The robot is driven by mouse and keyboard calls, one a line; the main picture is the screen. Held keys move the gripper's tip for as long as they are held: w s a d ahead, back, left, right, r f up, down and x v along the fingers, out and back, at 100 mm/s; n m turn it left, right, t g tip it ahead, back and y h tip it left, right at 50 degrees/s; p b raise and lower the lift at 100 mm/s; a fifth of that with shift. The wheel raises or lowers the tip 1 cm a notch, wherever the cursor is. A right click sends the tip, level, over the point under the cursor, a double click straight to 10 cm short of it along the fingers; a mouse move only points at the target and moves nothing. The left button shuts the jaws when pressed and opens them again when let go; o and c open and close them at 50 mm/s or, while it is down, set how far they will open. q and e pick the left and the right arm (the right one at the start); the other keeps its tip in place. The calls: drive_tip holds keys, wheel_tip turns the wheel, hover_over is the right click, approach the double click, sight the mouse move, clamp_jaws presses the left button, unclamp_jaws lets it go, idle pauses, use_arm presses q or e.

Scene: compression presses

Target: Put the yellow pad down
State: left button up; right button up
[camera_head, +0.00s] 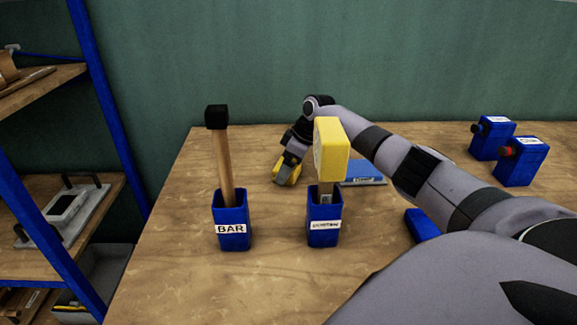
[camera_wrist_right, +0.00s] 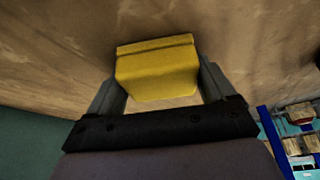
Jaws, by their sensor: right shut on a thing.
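The yellow pad (camera_head: 284,178) is low over the wooden table, behind the two blue holders in the head view. My right gripper (camera_head: 290,168) is shut on it, reaching in from the right with its fingers pointing down. In the right wrist view the yellow pad (camera_wrist_right: 157,68) sits between the two fingers of the gripper (camera_wrist_right: 158,85), with brown wood beyond it. I cannot tell whether the pad touches the table. My left gripper is not in view.
A blue holder marked BAR (camera_head: 233,236) holds a black-topped wooden bar (camera_head: 225,160). Another blue holder (camera_head: 325,225) holds a yellow-headed tool (camera_head: 331,150). A blue flat thing (camera_head: 365,171) lies right of the pad. Blue boxes (camera_head: 522,161) stand back right. The left table area is clear.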

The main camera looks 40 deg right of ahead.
drive_tip(key=shift+f, duration=0.1)
drive_tip(key=o, duration=0.8)
drive_tip(key=v, duration=1.2)
drive_tip(key=shift+d, duration=0.1)
